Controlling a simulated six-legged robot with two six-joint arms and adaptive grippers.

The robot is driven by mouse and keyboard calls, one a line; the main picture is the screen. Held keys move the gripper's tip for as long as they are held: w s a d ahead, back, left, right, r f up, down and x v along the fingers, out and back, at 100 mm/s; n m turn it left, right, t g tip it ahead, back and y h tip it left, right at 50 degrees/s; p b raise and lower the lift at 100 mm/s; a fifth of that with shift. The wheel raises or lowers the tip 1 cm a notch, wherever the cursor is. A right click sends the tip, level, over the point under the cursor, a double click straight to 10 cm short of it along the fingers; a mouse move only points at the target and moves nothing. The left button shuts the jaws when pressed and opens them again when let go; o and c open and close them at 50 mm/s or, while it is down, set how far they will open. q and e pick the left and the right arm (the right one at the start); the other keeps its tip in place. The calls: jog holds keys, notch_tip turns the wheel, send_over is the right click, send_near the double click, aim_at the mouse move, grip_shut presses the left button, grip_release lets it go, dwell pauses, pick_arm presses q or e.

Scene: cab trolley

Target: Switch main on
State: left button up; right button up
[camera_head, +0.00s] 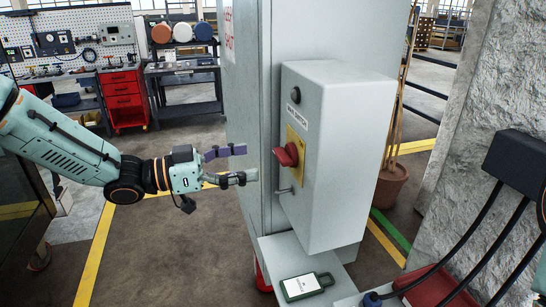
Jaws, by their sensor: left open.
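A red rotary main switch (288,154) sits on a yellow plate on the side of a light grey switch box (340,150). A white label with dark lettering (297,116) and a dark round button (295,95) are above it. A small metal latch or key (284,190) sticks out below the switch. My left gripper (242,164) comes in from the left with its two fingers apart and empty. It appears to be just left of the switch, with a visible gap between fingertips and knob. My right gripper is not in view.
A tall grey cabinet (243,60) stands behind the box. A dark box with cables (518,163) is on the rough wall at right. A red tool cabinet (124,99) stands farther back.

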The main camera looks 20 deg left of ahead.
aim_at(277, 157)
pick_arm(q)
jog(key=x, duration=0.5)
jog(key=shift+w+d+f, duration=0.15)
jog(key=shift+d, duration=0.1)
jog(key=shift+w+d, duration=0.15)
jog(key=shift+d, duration=0.05)
jog(key=shift+w, duration=0.15)
jog(key=shift+d, duration=0.1)
jog(key=shift+w+d, duration=0.1)
jog(key=shift+c, duration=1.2)
jog(key=c, duration=0.9)
